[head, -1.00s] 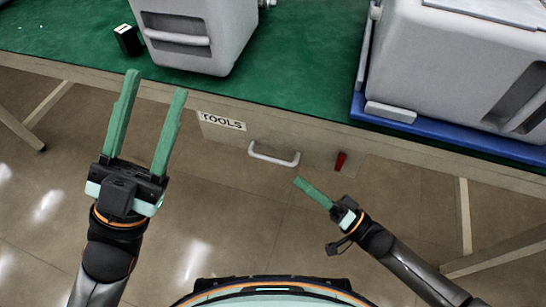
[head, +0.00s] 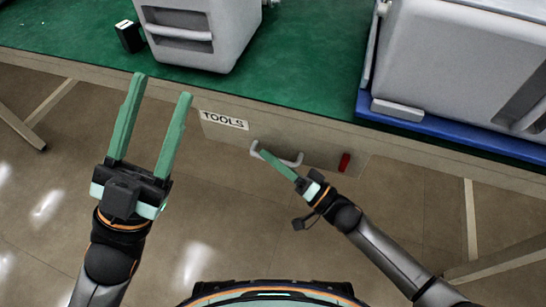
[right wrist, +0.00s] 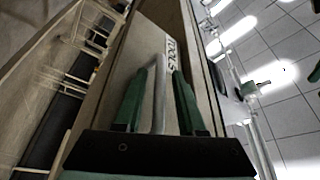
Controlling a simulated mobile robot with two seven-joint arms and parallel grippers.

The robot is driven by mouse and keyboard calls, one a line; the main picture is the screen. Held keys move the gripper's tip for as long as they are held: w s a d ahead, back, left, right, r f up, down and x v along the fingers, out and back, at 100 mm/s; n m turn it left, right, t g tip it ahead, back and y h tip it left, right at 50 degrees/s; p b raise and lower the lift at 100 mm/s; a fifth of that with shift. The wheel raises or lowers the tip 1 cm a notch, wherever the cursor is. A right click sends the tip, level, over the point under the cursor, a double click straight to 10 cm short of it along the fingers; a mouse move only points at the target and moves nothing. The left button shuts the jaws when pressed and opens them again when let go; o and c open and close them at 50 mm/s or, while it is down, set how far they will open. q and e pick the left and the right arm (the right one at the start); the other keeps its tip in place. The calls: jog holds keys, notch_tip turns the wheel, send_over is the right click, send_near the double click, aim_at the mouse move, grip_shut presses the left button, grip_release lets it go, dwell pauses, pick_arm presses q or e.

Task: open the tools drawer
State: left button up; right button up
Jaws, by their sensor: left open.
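The tools drawer (head: 222,134) is set into the workbench front and looks shut, flush with the frame. It carries a TOOLS label (head: 225,120) and a pale bar handle (head: 294,163). My right gripper (head: 262,153) is at the handle and hides part of it. In the right wrist view the handle (right wrist: 158,100) runs between the two green fingers of my right gripper (right wrist: 160,78), which look apart, with a narrow gap at each side. My left gripper (head: 162,85) is open and empty, left of the drawer and in front of the bench.
A green-topped workbench (head: 300,75) holds a grey canister unit (head: 205,55) and a larger grey unit (head: 440,60) on a blue tray (head: 450,133). A small black box (head: 130,36) stands at left. A red tab (head: 345,162) is right of the handle. Floor before the bench is clear.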

grip_shut()
dwell(1.2)
